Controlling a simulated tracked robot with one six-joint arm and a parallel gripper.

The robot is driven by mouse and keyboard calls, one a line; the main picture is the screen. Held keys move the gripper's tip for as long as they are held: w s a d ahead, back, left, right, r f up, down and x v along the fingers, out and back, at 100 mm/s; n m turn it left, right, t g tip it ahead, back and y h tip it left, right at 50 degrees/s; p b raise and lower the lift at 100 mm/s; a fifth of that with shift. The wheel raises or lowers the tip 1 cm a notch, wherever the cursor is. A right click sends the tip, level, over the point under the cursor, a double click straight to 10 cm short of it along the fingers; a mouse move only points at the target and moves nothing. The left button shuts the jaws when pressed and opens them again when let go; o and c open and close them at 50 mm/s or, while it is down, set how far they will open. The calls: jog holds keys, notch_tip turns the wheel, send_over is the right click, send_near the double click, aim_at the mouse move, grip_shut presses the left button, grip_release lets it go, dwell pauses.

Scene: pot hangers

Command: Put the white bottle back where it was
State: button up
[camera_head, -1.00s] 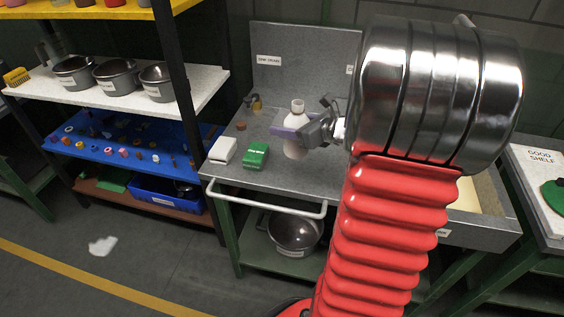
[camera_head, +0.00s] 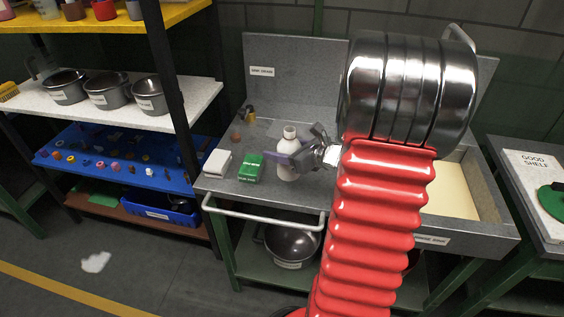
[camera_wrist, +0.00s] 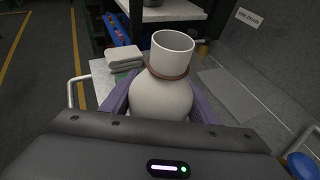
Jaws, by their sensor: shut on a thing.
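The white bottle (camera_head: 289,145) is upright at the grey workbench (camera_head: 256,201), near the green box. It has a wide open neck with a brown ring, seen close in the wrist view (camera_wrist: 160,95). My gripper (camera_head: 290,158) reaches in from the right and is shut on the bottle, with purple fingers on both sides of its body. I cannot tell whether the bottle's base touches the bench top; the gripper hides it in the wrist view.
A green box (camera_head: 250,168) and a white folded cloth or block (camera_head: 217,163) lie left of the bottle. A small brass padlock-like item (camera_head: 250,114) is behind. A white rail (camera_head: 262,214) runs along the bench front. Shelves with pots (camera_head: 108,92) stand at left.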

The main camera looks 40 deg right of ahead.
jog(key=shift+f, duration=0.35)
jog(key=shift+f, duration=1.9)
jog(key=o, duration=1.1)
jog(key=shift+s, duration=0.1)
jog(key=v, duration=1.2)
